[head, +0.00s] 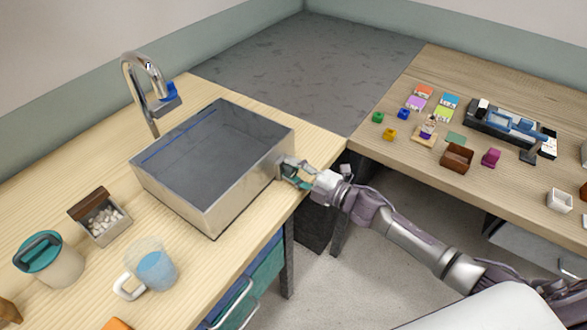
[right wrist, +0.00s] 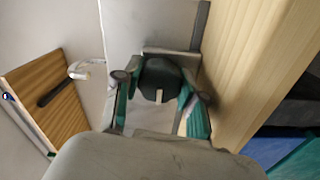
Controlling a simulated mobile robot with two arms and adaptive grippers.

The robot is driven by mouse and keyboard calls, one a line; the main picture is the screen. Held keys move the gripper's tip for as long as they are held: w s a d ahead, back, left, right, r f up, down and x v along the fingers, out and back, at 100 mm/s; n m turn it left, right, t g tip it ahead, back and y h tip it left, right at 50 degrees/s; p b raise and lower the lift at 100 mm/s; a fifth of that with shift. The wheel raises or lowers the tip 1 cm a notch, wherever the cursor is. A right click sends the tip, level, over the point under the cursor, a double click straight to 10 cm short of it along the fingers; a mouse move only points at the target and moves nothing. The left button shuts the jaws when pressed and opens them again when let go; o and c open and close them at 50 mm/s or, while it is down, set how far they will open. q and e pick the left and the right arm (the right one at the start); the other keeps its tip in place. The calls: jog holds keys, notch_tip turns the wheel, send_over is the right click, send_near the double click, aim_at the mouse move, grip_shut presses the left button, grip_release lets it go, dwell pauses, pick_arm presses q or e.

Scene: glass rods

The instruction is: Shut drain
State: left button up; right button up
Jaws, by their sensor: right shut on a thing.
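The metal sink basin (head: 222,208) stands on the wooden counter, with dark grey inside and a blue line along its far left wall. A dark round knob (right wrist: 158,76) with a pale pointer mark sits on a metal plate at the basin's side. My right gripper (head: 292,174) is at the basin's right side, near its corner. In the right wrist view its fingers (right wrist: 158,92) stand on both sides of the knob, shut on it. In the head view the gripper hides the knob. The drain opening is not distinguishable. My left gripper is not in view.
A faucet (head: 142,82) with a blue part rises behind the basin. A mug (head: 153,268), a teal-lidded container (head: 58,265) and a small box of white pieces (head: 101,218) stand at the left front. The right table (head: 390,155) holds several small items.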

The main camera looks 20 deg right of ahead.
dwell(0.3)
jog(key=o, duration=1.2)
jog(key=shift+c, duration=0.2)
jog(key=shift+s+f, duration=0.1)
jog(key=shift+f, duration=0.05)
jog(key=shift+s+d, duration=0.2)
jog(key=v, duration=0.7)
jog(key=shift+d, duration=0.15)
jog(key=shift+r, duration=0.25)
